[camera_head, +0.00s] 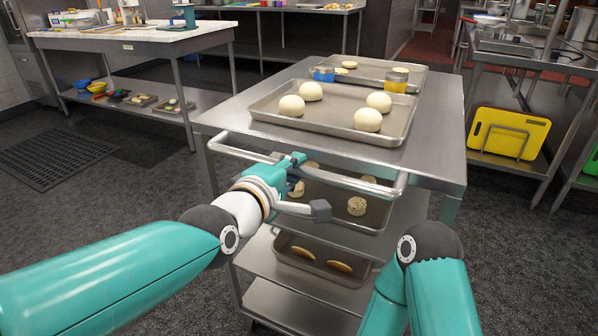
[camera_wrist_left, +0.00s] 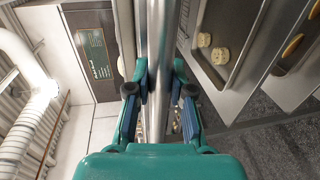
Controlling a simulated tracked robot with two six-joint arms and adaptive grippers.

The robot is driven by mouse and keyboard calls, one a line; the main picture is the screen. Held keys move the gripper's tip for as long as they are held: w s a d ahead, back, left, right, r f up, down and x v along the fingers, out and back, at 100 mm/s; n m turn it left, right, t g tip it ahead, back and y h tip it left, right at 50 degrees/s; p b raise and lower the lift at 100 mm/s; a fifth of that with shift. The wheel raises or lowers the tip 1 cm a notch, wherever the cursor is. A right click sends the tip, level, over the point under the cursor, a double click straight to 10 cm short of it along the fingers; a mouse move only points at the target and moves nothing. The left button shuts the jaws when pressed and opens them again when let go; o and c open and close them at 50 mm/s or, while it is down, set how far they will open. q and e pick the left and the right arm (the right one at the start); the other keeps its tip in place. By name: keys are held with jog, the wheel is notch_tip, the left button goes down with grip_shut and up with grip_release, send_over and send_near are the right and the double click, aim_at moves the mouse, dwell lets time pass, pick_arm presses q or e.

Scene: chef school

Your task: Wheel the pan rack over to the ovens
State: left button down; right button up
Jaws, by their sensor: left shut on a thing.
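The pan rack (camera_head: 440,150) is a steel cart with stacked shelves, standing in front of me. A tubular push handle (camera_head: 375,186) runs along its near side. My left gripper (camera_head: 292,163) is shut on this handle, left of its middle. In the left wrist view, the fingers (camera_wrist_left: 160,80) close on both sides of the bar (camera_wrist_left: 157,30). A tray (camera_head: 335,108) with several pale dough balls lies on the rack's top. I recognise no ovens.
A floor grate (camera_head: 58,160) lies left. Open dark floor lies left of the rack.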

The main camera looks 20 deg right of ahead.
pick_arm(q)
jog(key=shift+a+f, duration=0.1)
jog(key=shift+f, duration=0.35)
jog(key=c, duration=1.2)
grip_release()
jog(key=shift+o, duration=0.9)
jog(key=shift+r, duration=0.25)
jog(key=shift+s+r, duration=0.1)
jog(key=v, duration=1.1)
jog(key=shift+s+a, duration=0.2)
jog(key=shift+a, duration=0.1)
